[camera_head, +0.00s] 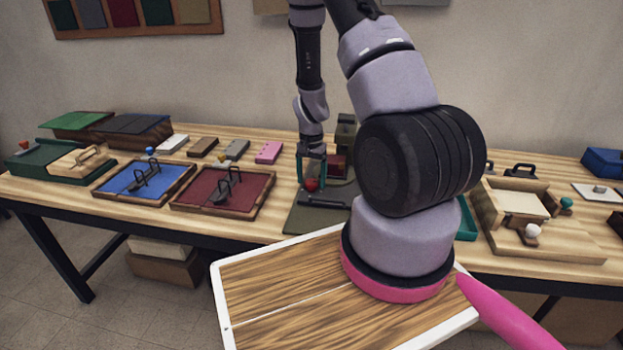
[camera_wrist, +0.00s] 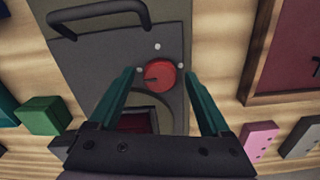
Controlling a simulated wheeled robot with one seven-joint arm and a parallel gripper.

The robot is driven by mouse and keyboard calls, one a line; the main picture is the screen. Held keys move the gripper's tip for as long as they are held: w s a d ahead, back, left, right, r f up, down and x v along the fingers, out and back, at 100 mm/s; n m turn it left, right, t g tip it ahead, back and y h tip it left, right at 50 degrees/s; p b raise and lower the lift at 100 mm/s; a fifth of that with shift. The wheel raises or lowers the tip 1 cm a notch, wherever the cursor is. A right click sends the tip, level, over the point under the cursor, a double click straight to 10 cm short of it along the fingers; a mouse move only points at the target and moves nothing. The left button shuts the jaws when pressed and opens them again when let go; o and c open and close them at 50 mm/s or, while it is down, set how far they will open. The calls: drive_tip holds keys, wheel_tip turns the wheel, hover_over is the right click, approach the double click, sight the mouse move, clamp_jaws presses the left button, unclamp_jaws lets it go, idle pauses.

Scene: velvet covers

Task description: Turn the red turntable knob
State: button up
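The round red knob (camera_wrist: 160,75) sits on a dark grey panel (camera_wrist: 110,55) in the wrist view, with a dark slot mark on its face. My gripper (camera_wrist: 161,73) is open, with one green finger on each side of the knob. A gap shows between each finger and the knob; I cannot tell how far above the panel the fingertips are.
A black bar handle (camera_wrist: 100,12) stands on the same panel, beyond the knob. A dark red recess (camera_wrist: 135,121) lies nearer the wrist. In the head view, a dark red tray (camera_head: 222,207) is to the left and a wooden box (camera_head: 490,215) to the right.

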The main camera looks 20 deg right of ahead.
sight(311, 181)
wheel_tip(311, 181, up, 11)
idle(0.4)
